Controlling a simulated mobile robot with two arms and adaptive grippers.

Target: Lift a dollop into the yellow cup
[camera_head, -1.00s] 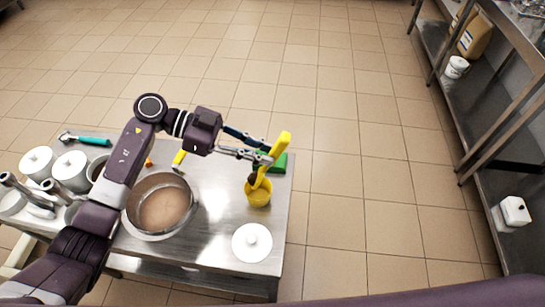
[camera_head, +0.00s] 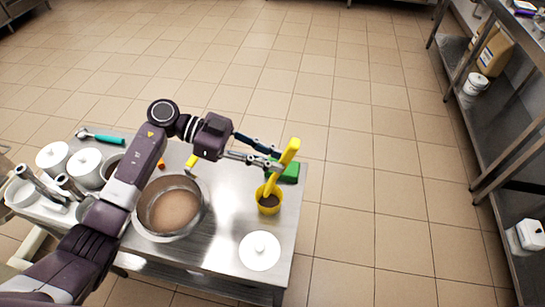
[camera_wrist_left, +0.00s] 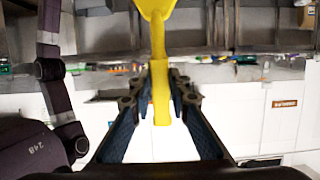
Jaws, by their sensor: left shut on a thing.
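The yellow cup (camera_head: 268,208) stands on the steel table near its right edge, with brown stuff (camera_head: 270,201) showing inside its rim. My left gripper (camera_head: 279,163) is shut on the handle of a yellow spoon (camera_head: 289,153), above the cup. The spoon is tilted, its lower end at or inside the cup's mouth. I cannot tell whether any brown stuff is still on it. In the left wrist view the spoon's handle (camera_wrist_left: 160,92) runs between the fingers. A wide metal pot (camera_head: 143,222) of brown mass (camera_head: 175,211) stands left of the cup. My right gripper is out of view.
A green object (camera_head: 290,173) lies just behind the cup. A white round lid (camera_head: 260,252) lies in front of it. White lidded containers (camera_head: 86,166) and a teal-handled tool (camera_head: 103,138) are at the left. A steel shelf (camera_head: 480,140) stands far right across open floor.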

